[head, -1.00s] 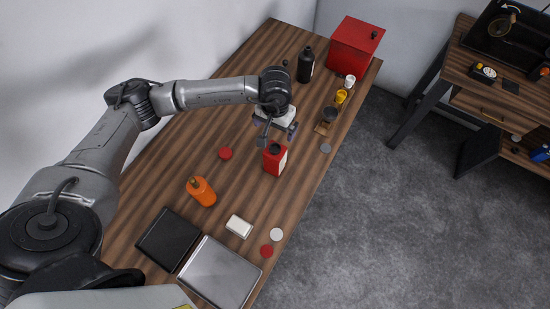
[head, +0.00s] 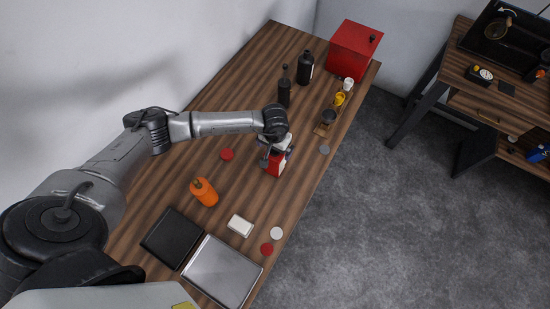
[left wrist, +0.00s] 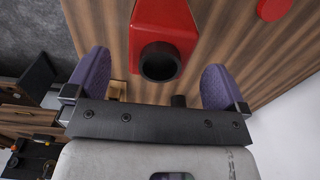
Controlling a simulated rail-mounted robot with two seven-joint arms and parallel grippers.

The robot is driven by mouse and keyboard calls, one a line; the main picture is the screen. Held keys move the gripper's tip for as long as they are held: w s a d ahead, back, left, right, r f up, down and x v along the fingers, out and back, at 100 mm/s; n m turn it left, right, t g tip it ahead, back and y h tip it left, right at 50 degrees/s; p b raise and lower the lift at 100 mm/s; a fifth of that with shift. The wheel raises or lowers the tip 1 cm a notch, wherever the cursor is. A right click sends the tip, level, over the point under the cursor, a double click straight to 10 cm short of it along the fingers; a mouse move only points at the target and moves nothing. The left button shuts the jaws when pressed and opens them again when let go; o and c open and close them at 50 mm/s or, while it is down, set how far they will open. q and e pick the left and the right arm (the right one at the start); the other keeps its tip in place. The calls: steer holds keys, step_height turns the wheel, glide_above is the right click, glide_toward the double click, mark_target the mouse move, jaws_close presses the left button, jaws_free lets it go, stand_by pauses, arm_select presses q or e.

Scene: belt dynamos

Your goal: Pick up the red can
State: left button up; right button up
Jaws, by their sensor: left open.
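The red can (head: 274,168) stands upright on the wooden table, a boxy red can with a white label patch. My left gripper (head: 275,153) is right above it and hides its top in the head view. In the left wrist view the red can (left wrist: 166,18) and its black cap (left wrist: 160,61) lie between the two purple finger pads of my open left gripper (left wrist: 157,80). The cap is apart from both pads. I cannot tell how far the fingers reach down beside the can. My right gripper is not in view.
An orange bottle (head: 204,192), a white block (head: 239,225), a black tray (head: 171,237) and a metal tray (head: 222,271) are nearer on the table. Dark bottles (head: 284,90) and a red box (head: 354,50) stand farther back. A red disc (head: 227,154) lies left of the can.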

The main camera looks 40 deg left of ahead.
arm_select(q)
steer(key=shift+f, duration=1.05)
steer(key=shift+c, duration=0.2)
steer(key=shift+r, duration=0.1)
steer(key=c, duration=1.5)
